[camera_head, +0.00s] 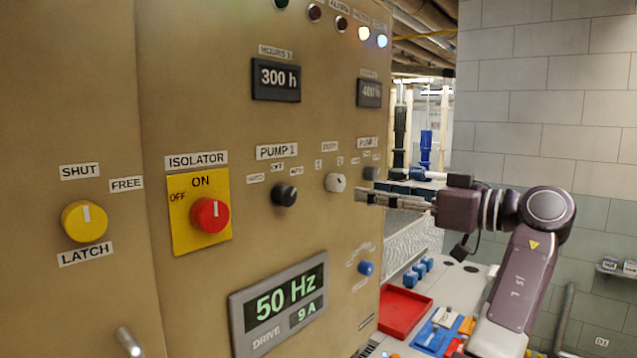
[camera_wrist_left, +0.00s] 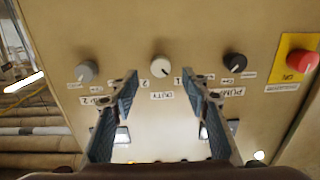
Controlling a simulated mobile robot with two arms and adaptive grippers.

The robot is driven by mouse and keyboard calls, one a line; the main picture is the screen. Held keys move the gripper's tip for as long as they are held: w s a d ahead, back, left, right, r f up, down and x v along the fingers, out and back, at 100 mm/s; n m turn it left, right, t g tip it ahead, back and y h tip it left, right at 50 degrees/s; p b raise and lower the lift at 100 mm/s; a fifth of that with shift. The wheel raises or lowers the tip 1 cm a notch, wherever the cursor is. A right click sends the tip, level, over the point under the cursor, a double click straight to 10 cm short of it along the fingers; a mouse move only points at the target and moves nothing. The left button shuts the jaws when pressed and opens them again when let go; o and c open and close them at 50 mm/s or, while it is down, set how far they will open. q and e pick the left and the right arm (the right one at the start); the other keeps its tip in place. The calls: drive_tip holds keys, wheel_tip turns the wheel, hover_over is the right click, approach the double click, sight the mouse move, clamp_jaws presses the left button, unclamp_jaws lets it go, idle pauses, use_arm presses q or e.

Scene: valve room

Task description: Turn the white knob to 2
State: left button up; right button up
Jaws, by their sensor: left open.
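The white knob (camera_head: 335,182) sits on the tan panel under the DUTY label, between a black knob and a grey knob. In the left wrist view, which is upside down, the white knob (camera_wrist_left: 160,65) has a dark pointer line that seems to lean toward the 1 label. My left gripper (camera_head: 362,196) is close to the panel, just right of the white knob in the head view. In the left wrist view its two fingers (camera_wrist_left: 160,76) are spread wide, with the knob in the gap beyond the tips and apparently untouched. My right gripper is not in view.
The black PUMP 1 knob (camera_head: 284,195) and grey knob (camera_head: 371,174) flank the white one closely. A red isolator knob (camera_head: 210,215) and yellow knob (camera_head: 84,221) are farther left. A blue knob (camera_head: 366,268) is below. A red tray (camera_head: 404,312) lies on a surface at lower right.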

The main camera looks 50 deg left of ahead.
sight(341, 185)
use_arm(q)
drive_tip(key=shift+s+a+r+p, duration=0.1)
drive_tip(key=shift+a+r+p, duration=0.15)
drive_tip(key=shift+a+p, duration=0.35)
drive_tip(key=shift+s+a+r+p, duration=0.1)
drive_tip(key=shift+a+r+p, duration=0.1)
drive_tip(key=shift+a+p, duration=0.35)
drive_tip(key=a, duration=0.3)
drive_tip(key=shift+s+f+p, duration=0.15)
drive_tip(key=shift+s+p, duration=0.05)
drive_tip(key=shift+p, duration=0.15)
drive_tip(key=shift+s+a+f, duration=0.1)
drive_tip(key=shift+a, duration=0.45)
drive_tip(key=shift+d, duration=0.25)
drive_tip(key=shift+c, duration=1.9)
drive_tip(key=c, duration=0.8)
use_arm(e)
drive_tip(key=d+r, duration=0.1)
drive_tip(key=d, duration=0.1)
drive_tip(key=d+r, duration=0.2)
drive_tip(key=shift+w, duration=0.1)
